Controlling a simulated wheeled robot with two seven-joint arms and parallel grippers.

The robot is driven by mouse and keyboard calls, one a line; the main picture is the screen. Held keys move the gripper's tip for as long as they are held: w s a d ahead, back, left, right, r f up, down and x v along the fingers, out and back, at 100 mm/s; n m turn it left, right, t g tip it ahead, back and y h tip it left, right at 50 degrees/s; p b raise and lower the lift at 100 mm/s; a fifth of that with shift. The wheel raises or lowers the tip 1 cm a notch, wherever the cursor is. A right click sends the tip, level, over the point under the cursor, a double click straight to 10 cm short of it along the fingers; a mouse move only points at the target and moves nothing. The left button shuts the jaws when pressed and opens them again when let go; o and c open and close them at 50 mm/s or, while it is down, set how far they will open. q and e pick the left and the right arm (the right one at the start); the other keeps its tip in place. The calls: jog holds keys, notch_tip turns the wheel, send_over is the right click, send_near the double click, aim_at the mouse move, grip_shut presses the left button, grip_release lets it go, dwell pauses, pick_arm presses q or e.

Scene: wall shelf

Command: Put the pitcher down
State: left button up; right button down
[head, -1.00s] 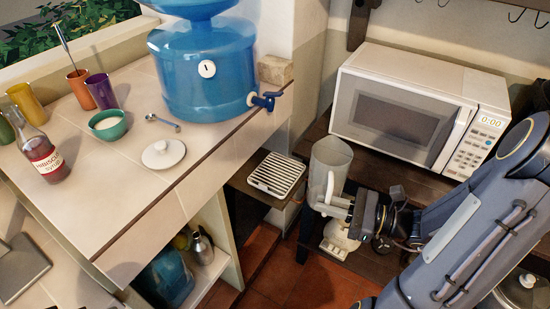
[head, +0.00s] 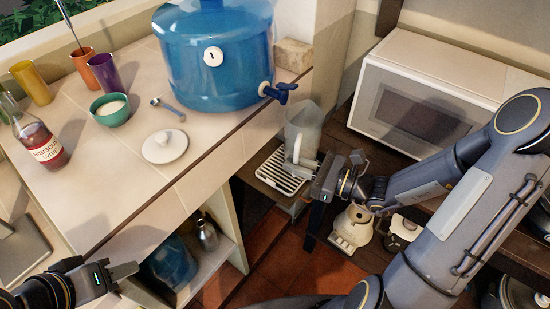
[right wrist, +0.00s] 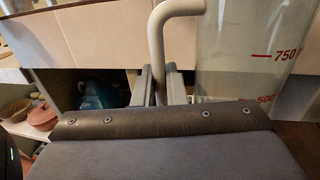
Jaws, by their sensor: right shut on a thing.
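The pitcher (head: 303,122) is clear and upright with a white handle. In the right wrist view it fills the right side (right wrist: 245,60), with red 750 and 500 marks. My right gripper (head: 308,166) is shut on its handle (right wrist: 156,50). The pitcher is by the slatted drip tray (head: 268,178), at its back right in the head view; its base is partly hidden, and I cannot tell if it touches the tray. My left gripper (head: 122,271) is at the lower left, empty; its jaw opening is unclear.
The blue water dispenser (head: 205,65) with its tap (head: 280,92) stands left of the pitcher. The counter bears a white lid (head: 164,147), a green bowl (head: 110,110), cups and a syrup bottle (head: 40,145). A microwave (head: 420,100) and a cream blender base (head: 352,225) are at right.

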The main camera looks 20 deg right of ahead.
jog(key=w+a, duration=0.1)
jog(key=w+a+f, duration=0.1)
jog(key=a, duration=0.1)
jog(key=w+a, duration=0.1)
jog(key=shift+w+a+f, duration=0.2)
jog(key=shift+w+f, duration=0.05)
jog(key=shift+w, duration=0.15)
jog(key=shift+f, duration=0.15)
jog(key=c, duration=1.5)
grip_release()
